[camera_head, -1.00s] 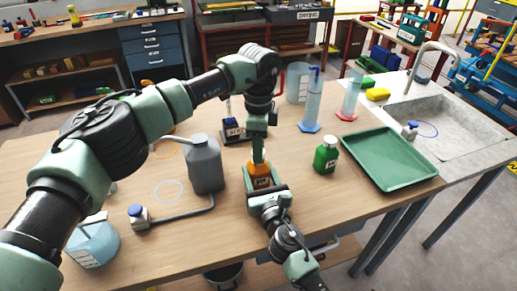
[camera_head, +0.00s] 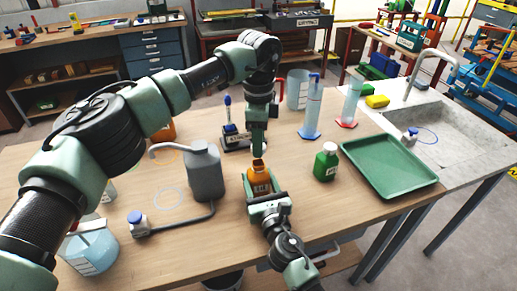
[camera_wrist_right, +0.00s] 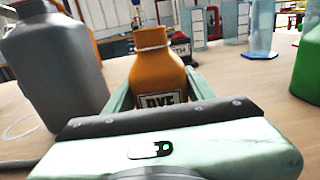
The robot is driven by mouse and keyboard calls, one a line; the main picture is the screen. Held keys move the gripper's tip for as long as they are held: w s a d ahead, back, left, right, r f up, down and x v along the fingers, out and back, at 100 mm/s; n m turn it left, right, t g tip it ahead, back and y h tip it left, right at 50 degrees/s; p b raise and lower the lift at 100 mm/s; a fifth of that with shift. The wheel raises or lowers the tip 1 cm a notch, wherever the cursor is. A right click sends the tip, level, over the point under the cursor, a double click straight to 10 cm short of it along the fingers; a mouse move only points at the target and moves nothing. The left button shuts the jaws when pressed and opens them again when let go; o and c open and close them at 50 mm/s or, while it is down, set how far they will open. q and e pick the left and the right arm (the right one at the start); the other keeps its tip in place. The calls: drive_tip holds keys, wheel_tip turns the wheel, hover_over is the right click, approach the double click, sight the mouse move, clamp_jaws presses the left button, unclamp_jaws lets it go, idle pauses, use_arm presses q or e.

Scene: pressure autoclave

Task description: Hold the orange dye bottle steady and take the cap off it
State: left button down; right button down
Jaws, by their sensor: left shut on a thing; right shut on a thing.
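The orange dye bottle (camera_head: 259,173) stands upright near the front of the wooden table, its neck bare and open at the top. It also shows in the right wrist view (camera_wrist_right: 158,72), with a dark-lettered label. My right gripper (camera_head: 262,192) is shut around the bottle's body from the front, one finger on each side. My left gripper (camera_head: 258,151) points down just above the bottle's mouth, shut on the cap. The cap itself is mostly hidden between the fingers.
A grey wash bottle (camera_head: 205,172) stands close left. A green bottle (camera_head: 326,162) and a green tray (camera_head: 390,165) are to the right. Behind are a blue-based cylinder (camera_head: 312,110) and a dark stand (camera_head: 236,138). Bare table lies between the orange and green bottles.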

drive_tip(key=shift+c, duration=2.2)
unclamp_jaws()
drive_tip(key=shift+s, duration=0.1)
drive_tip(key=v, duration=1)
drive_tip(key=shift+s+d+f, duration=0.1)
drive_tip(key=shift+v, duration=0.8)
